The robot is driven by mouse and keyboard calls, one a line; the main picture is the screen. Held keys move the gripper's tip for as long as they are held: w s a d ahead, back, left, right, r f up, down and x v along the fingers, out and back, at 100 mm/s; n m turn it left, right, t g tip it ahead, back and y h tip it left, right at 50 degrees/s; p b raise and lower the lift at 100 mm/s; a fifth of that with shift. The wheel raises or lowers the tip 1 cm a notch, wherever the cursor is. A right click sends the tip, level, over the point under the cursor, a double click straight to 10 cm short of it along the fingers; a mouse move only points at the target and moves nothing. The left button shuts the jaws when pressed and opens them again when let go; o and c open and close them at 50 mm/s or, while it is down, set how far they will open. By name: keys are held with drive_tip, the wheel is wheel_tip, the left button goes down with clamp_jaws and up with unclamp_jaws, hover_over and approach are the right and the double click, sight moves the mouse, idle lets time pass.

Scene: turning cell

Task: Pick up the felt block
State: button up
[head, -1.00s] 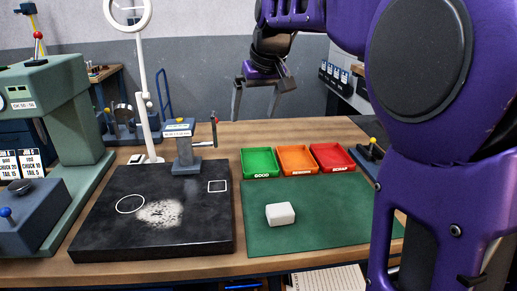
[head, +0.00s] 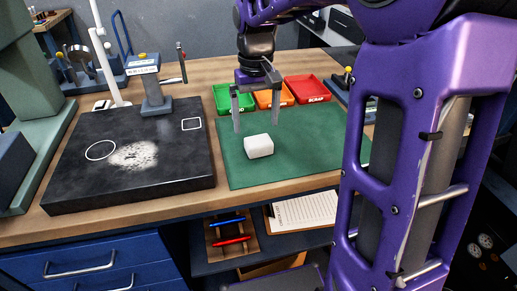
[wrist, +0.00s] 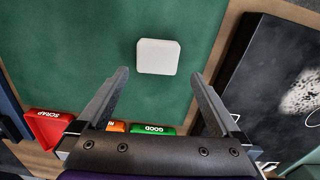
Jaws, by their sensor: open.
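The felt block (head: 258,146) is a small white block with rounded edges. It lies on the green mat (head: 300,170), near the mat's left part. In the wrist view the block (wrist: 157,57) is just beyond the fingertips and roughly centred between them. My gripper (head: 255,128) is open and empty, pointing down above and slightly behind the block. The gripper also shows in the wrist view (wrist: 160,82), with its fingers wide apart and not touching the block.
Green (head: 233,98), orange (head: 273,97) and red (head: 308,89) trays stand behind the mat. A black plate (head: 130,155) with a stand gauge (head: 152,95) is to the left. A clipboard (head: 303,210) and red and blue pens lie on a shelf below the table edge.

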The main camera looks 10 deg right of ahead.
sight(258, 140)
drive_tip(key=f, duration=0.2)
drive_tip(key=f+b, duration=0.1)
drive_tip(key=f, duration=0.2)
drive_tip(key=shift+s+d+f, duration=0.25)
drive_tip(key=shift+s+f, duration=0.05)
drive_tip(key=shift+f, duration=0.1)
drive_tip(key=shift+f+b, duration=0.3)
drive_tip(key=shift+f, duration=0.1)
drive_tip(key=c, duration=1.2)
drive_tip(key=shift+r, duration=0.15)
wheel_tip(258, 140, up, 10)
drive_tip(key=shift+f+p, duration=0.1)
drive_tip(key=shift+p, duration=1.1)
